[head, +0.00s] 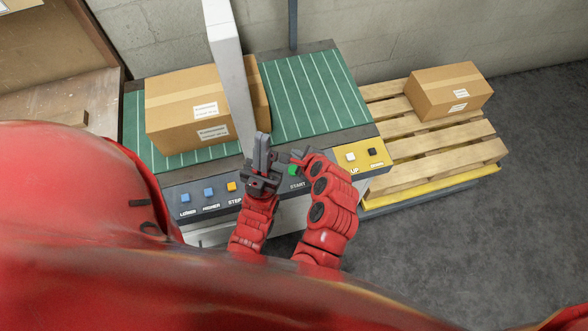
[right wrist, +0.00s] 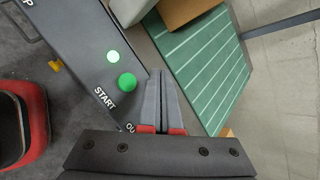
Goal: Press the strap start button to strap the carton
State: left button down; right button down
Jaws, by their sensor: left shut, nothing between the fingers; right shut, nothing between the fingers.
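In the head view the button (head: 294,170) shows between my two grippers. My right gripper (right wrist: 163,75) is shut and empty, with its fingertips beside the button; a gap shows between them in the picture. My left gripper (head: 262,148) is shut and empty over the panel, left of the button. The carton (head: 190,105) stands on the green belt at the white arch (head: 229,60), partly hidden behind it. I cannot see a strap on it.
Blue buttons (head: 208,192) and an orange one (head: 231,186) lie at the panel's left; a yellow section (head: 362,156) is at its right. The right belt (head: 310,90) is bare. A pallet (head: 450,145) with another carton (head: 448,90) stands at the right.

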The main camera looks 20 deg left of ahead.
notch_tip(320, 180, down, 7)
jog(key=b, duration=0.5)
jog(key=shift+f, duration=0.1)
jog(key=shift+f+b, duration=0.35)
jog(key=shift+b, duration=0.05)
dwell(1.3)
jog(key=shift+f, duration=0.4)
jog(key=shift+f+b, duration=0.45)
jog(key=shift+f, duration=0.05)
dwell(0.6)
jog(key=shift+r, duration=0.1)
jog(key=shift+r+p, duration=0.85)
jog(key=shift+p, duration=0.05)
jog(key=shift+r, duration=0.1)
